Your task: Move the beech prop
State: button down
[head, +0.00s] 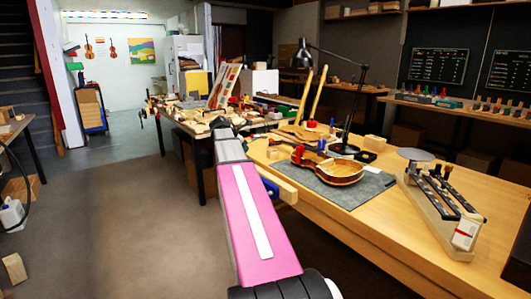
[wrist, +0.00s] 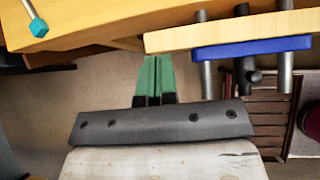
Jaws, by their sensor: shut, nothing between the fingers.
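I cannot tell for sure which thing is the beech prop. A pale wooden block (head: 14,268) stands tilted on the floor at the far left of the head view and could be it. Two pale wooden sticks (head: 318,92) lean upright at the back of the bench. My gripper (wrist: 153,78) shows in the wrist view with its green fingers together and nothing between them. It is beside the bench's wooden edge, over the floor. In the head view my pink arm reaches forward and the fingers cannot be made out.
The wooden bench (head: 400,235) fills the right, bearing a grey mat (head: 372,188), a violin body (head: 335,170), a black lamp (head: 355,90) and a rack of tools (head: 440,205). A vise with a blue plate (wrist: 250,47) juts from its edge. The floor at left is open.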

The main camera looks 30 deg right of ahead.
notch_tip(320, 180, up, 2)
jog(key=d+n, duration=0.1)
jog(key=d, duration=0.1)
send_near(269, 154)
jog(key=shift+h, duration=0.3)
jog(key=x, duration=0.3)
jog(key=a+f+x, duration=0.1)
jog(key=x, duration=0.1)
jog(key=shift+d+f, duration=0.2)
jog(key=shift+d, duration=0.1)
jog(key=shift+w+d, duration=0.1)
jog(key=shift+d, duration=0.5)
jog(key=d, duration=0.3)
jog(key=w+d, duration=0.1)
jog(key=d, duration=0.6)
jog(key=shift+w, duration=0.2)
jog(key=shift+a, duration=0.1)
